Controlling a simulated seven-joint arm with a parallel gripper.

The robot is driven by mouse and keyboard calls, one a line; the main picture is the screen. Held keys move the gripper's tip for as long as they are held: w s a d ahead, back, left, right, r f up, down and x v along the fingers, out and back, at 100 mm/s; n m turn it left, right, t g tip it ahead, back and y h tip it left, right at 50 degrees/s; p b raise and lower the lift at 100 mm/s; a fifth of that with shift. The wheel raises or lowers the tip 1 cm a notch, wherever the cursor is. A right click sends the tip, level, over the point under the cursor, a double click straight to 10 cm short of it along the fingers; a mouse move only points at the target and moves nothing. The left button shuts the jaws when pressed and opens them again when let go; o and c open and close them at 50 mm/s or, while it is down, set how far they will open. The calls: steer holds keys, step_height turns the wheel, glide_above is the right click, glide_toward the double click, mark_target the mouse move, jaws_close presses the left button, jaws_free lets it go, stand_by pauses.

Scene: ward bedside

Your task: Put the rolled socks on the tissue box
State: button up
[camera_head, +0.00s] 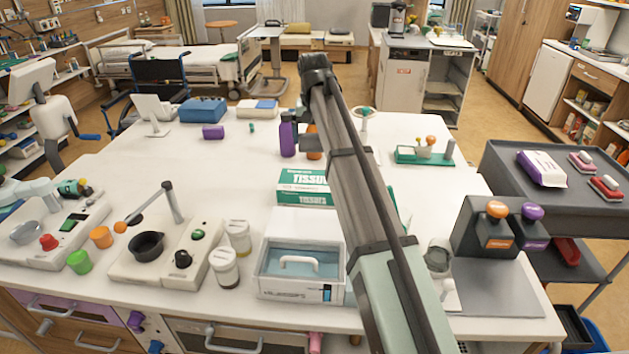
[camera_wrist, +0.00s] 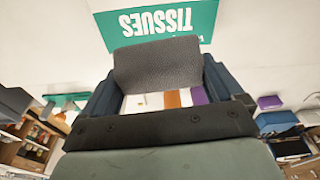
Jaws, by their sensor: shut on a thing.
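The tissue box (camera_head: 303,197) is green and white and lies on the white table, partly behind my arm in the head view. In the wrist view its green face (camera_wrist: 160,22) shows at the top, with the lettering upside down. My gripper (camera_wrist: 158,78) is shut on the rolled socks (camera_wrist: 157,62), a dark grey ribbed bundle between the dark fingers. In the wrist view the socks overlap the lower edge of the tissue box; I cannot tell whether they touch it. In the head view my arm hides the gripper and socks.
White-lidded jars (camera_head: 225,268) are left of the case. The table is clear left of the tissue box.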

steer(key=shift+s+d+m, duration=0.15)
steer(key=shift+s+m, duration=0.05)
steer(key=shift+m, duration=0.3)
steer(key=shift+f, duration=0.55)
glide_above(315, 178)
steer(key=shift+s+f, duration=0.15)
steer(key=shift+f, duration=1.35)
steer(key=shift+s+f, duration=0.15)
steer(key=shift+f, duration=1.35)
steer(key=shift+s+f, duration=0.15)
steer(key=shift+f, duration=1.35)
steer(key=shift+f, duration=0.1)
steer(key=o, duration=0.7)
steer(key=shift+c, duration=0.2)
steer(key=r, duration=0.4)
steer(key=s+r, duration=0.1)
steer(key=r, duration=0.7)
steer(key=shift+s, duration=0.4)
